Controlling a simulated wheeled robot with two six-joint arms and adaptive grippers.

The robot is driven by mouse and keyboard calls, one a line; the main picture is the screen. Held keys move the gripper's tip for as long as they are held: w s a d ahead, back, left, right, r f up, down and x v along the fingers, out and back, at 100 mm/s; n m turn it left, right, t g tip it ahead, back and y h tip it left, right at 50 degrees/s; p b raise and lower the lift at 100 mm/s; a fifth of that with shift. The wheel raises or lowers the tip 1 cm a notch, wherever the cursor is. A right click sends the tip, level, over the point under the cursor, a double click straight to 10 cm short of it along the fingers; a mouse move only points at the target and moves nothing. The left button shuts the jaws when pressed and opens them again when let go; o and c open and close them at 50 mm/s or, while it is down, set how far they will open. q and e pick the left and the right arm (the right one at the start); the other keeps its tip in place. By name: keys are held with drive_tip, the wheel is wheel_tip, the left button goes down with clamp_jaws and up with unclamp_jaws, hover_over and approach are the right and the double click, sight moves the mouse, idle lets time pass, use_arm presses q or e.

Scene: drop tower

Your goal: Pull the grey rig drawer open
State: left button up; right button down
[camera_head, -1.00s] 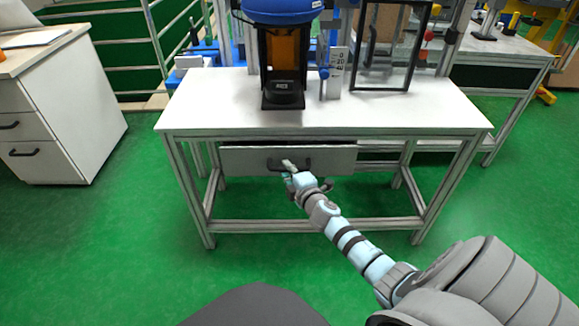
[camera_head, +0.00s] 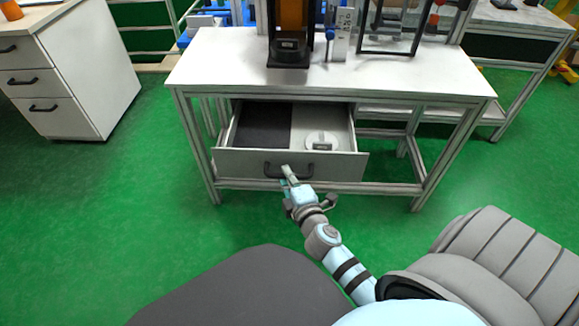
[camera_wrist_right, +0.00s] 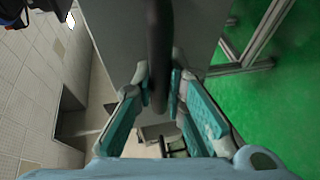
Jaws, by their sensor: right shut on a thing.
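The grey rig drawer (camera_head: 236,163) under the white table stands pulled out, and its inside shows in the head view. A dark mat (camera_head: 263,126) lies in its left part and a white round thing with a dark label (camera_head: 322,141) in its right part. My right gripper (camera_head: 289,178) is at the drawer front, shut on the dark bar handle (camera_head: 272,171). In the right wrist view the handle (camera_wrist_right: 159,50) runs between the two teal-padded fingers (camera_wrist_right: 172,92). My left gripper is not in view.
The white table (camera_head: 220,70) carries a black rig stand (camera_head: 289,55) and a dark frame at its back. A white cabinet (camera_head: 95,80) with dark handles stands at the left. Green floor (camera_head: 130,220) is free in front and left.

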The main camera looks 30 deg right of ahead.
drive_tip(key=shift+s+a, duration=0.15)
drive_tip(key=shift+s, duration=0.05)
drive_tip(key=c, duration=1.6)
unclamp_jaws()
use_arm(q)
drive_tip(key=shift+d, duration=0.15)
use_arm(e)
drive_tip(key=v, duration=0.7)
drive_tip(key=shift+s, duration=0.2)
drive_tip(key=shift+a, duration=0.1)
